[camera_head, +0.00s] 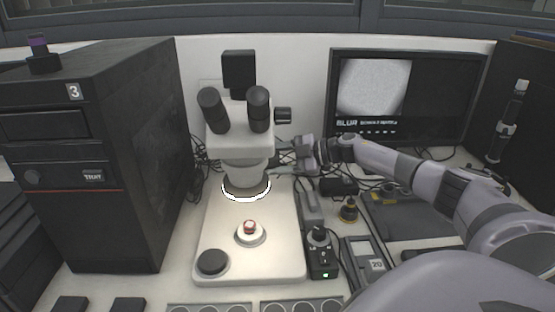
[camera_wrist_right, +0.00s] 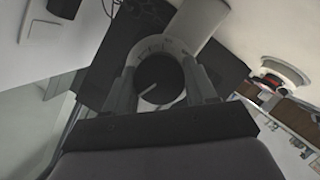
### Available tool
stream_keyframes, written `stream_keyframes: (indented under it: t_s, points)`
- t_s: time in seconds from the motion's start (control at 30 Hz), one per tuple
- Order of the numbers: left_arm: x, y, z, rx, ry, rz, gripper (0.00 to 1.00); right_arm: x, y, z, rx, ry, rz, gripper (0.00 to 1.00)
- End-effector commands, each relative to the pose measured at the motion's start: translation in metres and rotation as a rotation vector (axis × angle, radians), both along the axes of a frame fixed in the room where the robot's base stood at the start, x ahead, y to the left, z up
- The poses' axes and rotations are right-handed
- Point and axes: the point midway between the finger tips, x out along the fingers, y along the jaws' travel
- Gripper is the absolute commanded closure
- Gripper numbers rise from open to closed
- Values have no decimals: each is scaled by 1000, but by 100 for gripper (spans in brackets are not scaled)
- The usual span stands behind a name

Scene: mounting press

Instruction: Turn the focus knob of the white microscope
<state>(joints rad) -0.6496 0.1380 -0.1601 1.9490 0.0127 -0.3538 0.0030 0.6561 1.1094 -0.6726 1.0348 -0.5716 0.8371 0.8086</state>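The white microscope (camera_head: 250,215) stands in the middle of the bench in the head view, with black eyepieces and a lit ring under its head. My right gripper (camera_head: 277,159) reaches in from the right to the right side of its column, fingers apart. In the right wrist view, a dark round knob (camera_wrist_right: 160,82) with a pale line on its face, seemingly the focus knob, lies between the fingers of my right gripper (camera_wrist_right: 158,72). I cannot tell whether the fingers touch it. In the head view that knob is hidden or too small to make out. My left gripper is not visible.
A black cabinet (camera_head: 115,160) stands left of the microscope. A monitor (camera_head: 405,100) showing "BLUR" stands behind my right arm. A small control box (camera_head: 321,255) and a grey device (camera_head: 364,262) sit right of the microscope base, with cables behind.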

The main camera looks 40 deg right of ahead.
Motion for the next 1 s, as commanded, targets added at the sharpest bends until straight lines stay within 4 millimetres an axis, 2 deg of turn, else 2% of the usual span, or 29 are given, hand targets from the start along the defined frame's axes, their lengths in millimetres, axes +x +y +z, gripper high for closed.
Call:
stream_keyframes:
  t_s: [0.27, 0.47, 0.67, 1.0]
  points:
    - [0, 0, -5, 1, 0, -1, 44, 0, -1, -1, -31, -38, -1, 75]
    - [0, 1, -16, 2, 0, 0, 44, -1, -1, -2, -104, -126, -3, 75]
    - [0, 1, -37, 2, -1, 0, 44, -1, -1, -5, -217, -261, -3, 75]
    - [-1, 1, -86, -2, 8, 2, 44, -1, -1, -7, -423, -507, -4, 75]
